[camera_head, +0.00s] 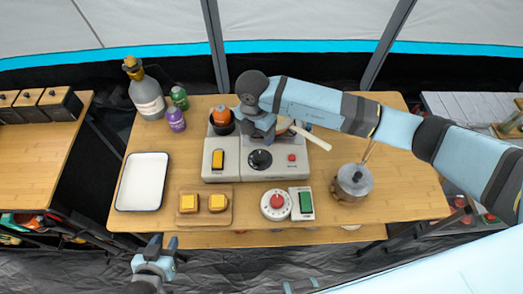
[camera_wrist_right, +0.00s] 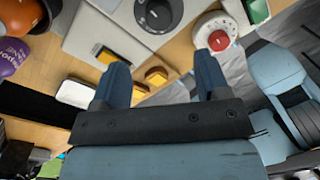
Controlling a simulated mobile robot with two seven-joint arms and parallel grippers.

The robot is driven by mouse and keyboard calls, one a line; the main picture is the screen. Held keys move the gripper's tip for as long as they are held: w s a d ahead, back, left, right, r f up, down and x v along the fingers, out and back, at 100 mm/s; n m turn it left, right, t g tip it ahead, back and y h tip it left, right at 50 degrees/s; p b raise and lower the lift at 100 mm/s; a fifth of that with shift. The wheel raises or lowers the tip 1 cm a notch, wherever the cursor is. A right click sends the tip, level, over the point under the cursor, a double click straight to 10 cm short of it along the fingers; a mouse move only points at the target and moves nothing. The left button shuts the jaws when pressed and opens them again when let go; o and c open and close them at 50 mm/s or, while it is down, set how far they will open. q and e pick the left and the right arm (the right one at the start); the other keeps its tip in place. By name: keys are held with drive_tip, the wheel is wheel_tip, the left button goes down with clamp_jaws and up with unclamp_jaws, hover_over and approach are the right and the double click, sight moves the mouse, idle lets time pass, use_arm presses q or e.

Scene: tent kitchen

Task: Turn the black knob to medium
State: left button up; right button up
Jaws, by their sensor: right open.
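The black knob (camera_head: 260,160) is a round dial on the front face of a grey-white stove unit (camera_head: 230,172), between a yellow switch and a small red button. It also shows at the top of the right wrist view (camera_wrist_right: 158,14). My right gripper (camera_head: 268,138) is over the stove, just behind the knob in the head view. In the wrist view its two fingers (camera_wrist_right: 162,80) are spread with nothing between them, and the knob is beyond the tips. My left gripper (camera_head: 160,250) is low at the front edge, away from the stove; its jaw opening is unclear.
An orange item in a dark pot (camera_head: 222,120) sits on the stove's back left. A red-and-white timer (camera_head: 276,204) and green-topped box (camera_head: 302,203) stand in front. A lidded pot (camera_head: 354,180) is right; a white tray (camera_head: 142,182) and board with yellow-topped pieces (camera_head: 204,215) are left.

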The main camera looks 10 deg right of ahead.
sight(260, 155)
drive_tip(key=f, duration=0.5)
drive_tip(key=f+p, duration=0.1)
drive_tip(key=f, duration=0.5)
drive_tip(key=shift+s+d+f, duration=0.15)
drive_tip(key=shift+s+d, duration=0.05)
drive_tip(key=c, duration=0.9)
